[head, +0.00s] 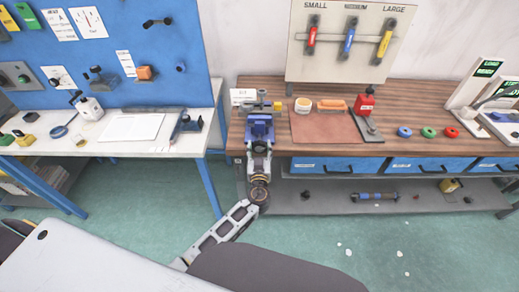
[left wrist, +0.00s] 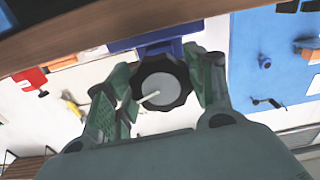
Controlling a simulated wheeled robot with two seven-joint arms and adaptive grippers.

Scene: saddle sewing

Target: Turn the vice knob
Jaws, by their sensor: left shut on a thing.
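The blue vice (head: 261,128) stands at the front left edge of the wooden workbench. Its dark, lobed knob (left wrist: 160,84) with a grey round centre and a light bar shows in the left wrist view. My left gripper (head: 259,152) reaches up to the front of the vice. In the left wrist view, the fingers of my left gripper (left wrist: 160,92) are on both sides of the knob and shut on it. In the head view the knob is hidden by the gripper. My right gripper is in neither view.
A white table (head: 140,148) stands to the left.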

